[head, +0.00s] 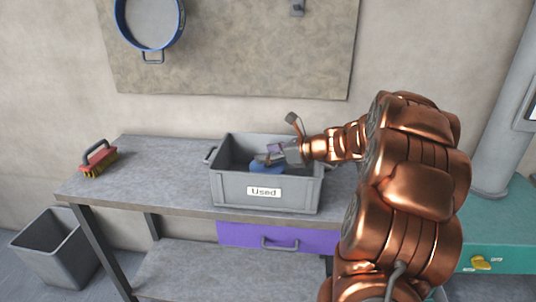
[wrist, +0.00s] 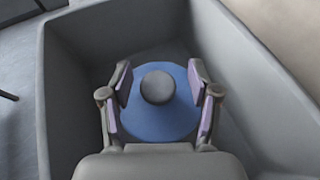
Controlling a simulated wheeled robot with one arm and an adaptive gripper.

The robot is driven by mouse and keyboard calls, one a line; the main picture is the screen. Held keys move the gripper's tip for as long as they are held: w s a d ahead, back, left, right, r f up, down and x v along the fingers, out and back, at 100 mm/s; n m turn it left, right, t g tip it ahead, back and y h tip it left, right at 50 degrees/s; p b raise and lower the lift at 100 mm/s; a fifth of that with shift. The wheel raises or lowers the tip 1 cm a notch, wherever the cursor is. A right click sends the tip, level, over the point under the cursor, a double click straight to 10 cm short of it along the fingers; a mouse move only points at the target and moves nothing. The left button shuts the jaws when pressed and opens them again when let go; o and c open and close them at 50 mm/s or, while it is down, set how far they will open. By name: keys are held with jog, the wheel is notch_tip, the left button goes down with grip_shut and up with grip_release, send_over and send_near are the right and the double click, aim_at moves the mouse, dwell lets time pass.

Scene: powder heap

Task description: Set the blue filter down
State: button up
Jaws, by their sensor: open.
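The blue filter (wrist: 155,115) is a round blue disc with a grey round knob on top. It lies inside the grey bin labelled "Used" (head: 225,192), whose wall also shows in the wrist view (wrist: 62,100). In the head view the filter (head: 268,168) is partly hidden by my gripper (head: 262,158). In the wrist view my gripper (wrist: 158,88) is open, with its pads on either side of the knob and apart from it. The gripper reaches down into the bin from the right. Whether the filter rests flat on the bin floor is hard to tell.
The bin stands on a grey workbench (head: 150,165). A red brush (head: 98,160) lies at the bench's left. A blue-rimmed sieve (head: 150,48) hangs on the wall board (head: 235,60). A purple drawer (head: 235,235) is under the bench. A waste bin (head: 55,250) stands on the floor at left.

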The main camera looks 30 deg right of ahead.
jog(key=shift+r, duration=0.4)
jog(key=v, duration=1.2)
jog(key=shift+r, duration=0.1)
jog(key=s+a+f+n+g+p, duration=0.1)
jog(key=s+a+n+g, duration=0.3)
jog(key=a, duration=0.5)
jog(key=s+a+f+n+g+y+p, duration=0.1)
jog(key=a+n+g+p, duration=0.1)
jog(key=a+n, duration=0.5)
jog(key=s+a+f+n+g+p, duration=0.1)
jog(key=s+a+n+g, duration=0.2)
jog(key=a, duration=0.8)
jog(key=s+a+f+n+g+h+p, duration=0.1)
jog(key=s+n+g+h+p, duration=0.3)
jog(key=s+n, duration=1.2)
jog(key=s+a+h, duration=0.1)
jog(key=s+h, duration=0.2)
jog(key=shift+s+f+n+g, duration=0.3)
jog(key=shift+s+f+g, duration=0.05)
jog(key=shift+s+g, duration=0.05)
